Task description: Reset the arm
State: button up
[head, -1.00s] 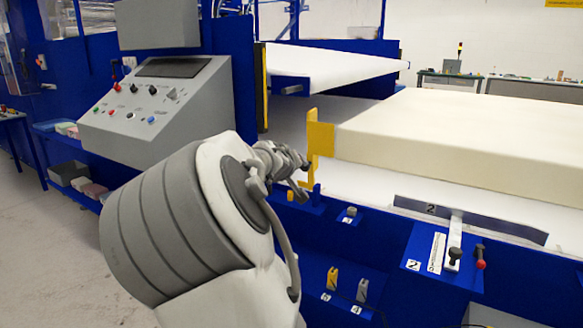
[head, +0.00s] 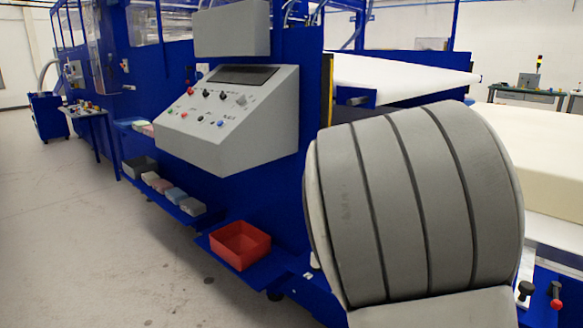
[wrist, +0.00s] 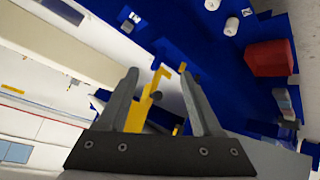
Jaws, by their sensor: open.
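My gripper (wrist: 158,75) shows in the wrist view with its two dark fingers spread apart. Nothing is held between them. A yellow bracket (wrist: 150,98) appears in the gap between the fingers; I cannot tell how far beyond them it is. In the head view my grey arm link fills the right side, and my gripper is hidden behind it. The pale foam slab (head: 540,155) shows only partly, at the right edge of the head view. It also shows along the left of the wrist view (wrist: 60,47).
A grey control panel (head: 222,140) with knobs stands on the blue machine left of my arm. A red bin (head: 240,245) sits on a low blue shelf, with several small boxes further left. It also shows in the wrist view (wrist: 270,58). The floor at left is clear.

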jog(key=s+a+g+y, duration=0.1)
jog(key=s+a+y, duration=0.15)
jog(key=s, duration=0.95)
jog(key=s+a+g+y, duration=0.1)
jog(key=s+a, duration=0.2)
jog(key=s, duration=0.9)
jog(key=s+a+g+y, duration=0.1)
jog(key=s+a, duration=0.2)
jog(key=s, duration=0.8)
notch_tip(320, 180, up, 22)
jog(key=p, duration=2.2)
jog(key=shift+a+r+n+p, duration=0.2)
jog(key=shift+n+p, duration=0.1)
jog(key=shift+n, duration=0.1)
jog(key=shift+c, duration=0.4)
